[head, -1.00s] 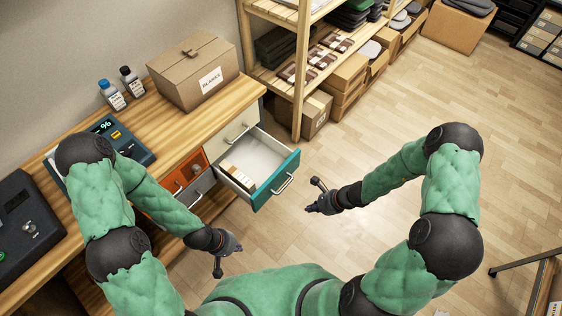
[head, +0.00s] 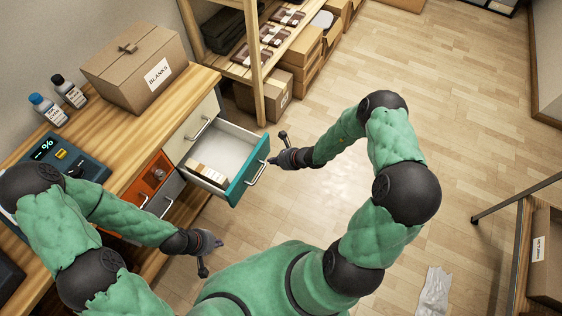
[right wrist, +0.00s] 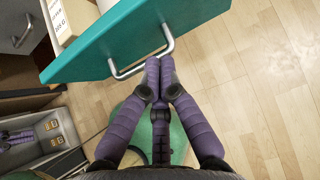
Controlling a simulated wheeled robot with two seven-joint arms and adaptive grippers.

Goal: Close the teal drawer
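The teal drawer (head: 234,190) stands pulled out of the cabinet under the wooden counter, with its white interior showing. Its metal handle (head: 257,173) is on the teal front and also shows in the right wrist view (right wrist: 128,72). My right gripper (head: 276,148) is just outside the front, by the far end of the handle. My left gripper (head: 211,255) is open and empty, in front of the cabinet and nearer me than the drawer.
Small labelled packs (head: 209,174) lie in the drawer. An orange drawer (head: 152,180) and a cream drawer (head: 196,127) are beside it. A cardboard box (head: 140,68) stands on the counter. Wooden shelving (head: 258,70) is behind. Open floor lies to the right.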

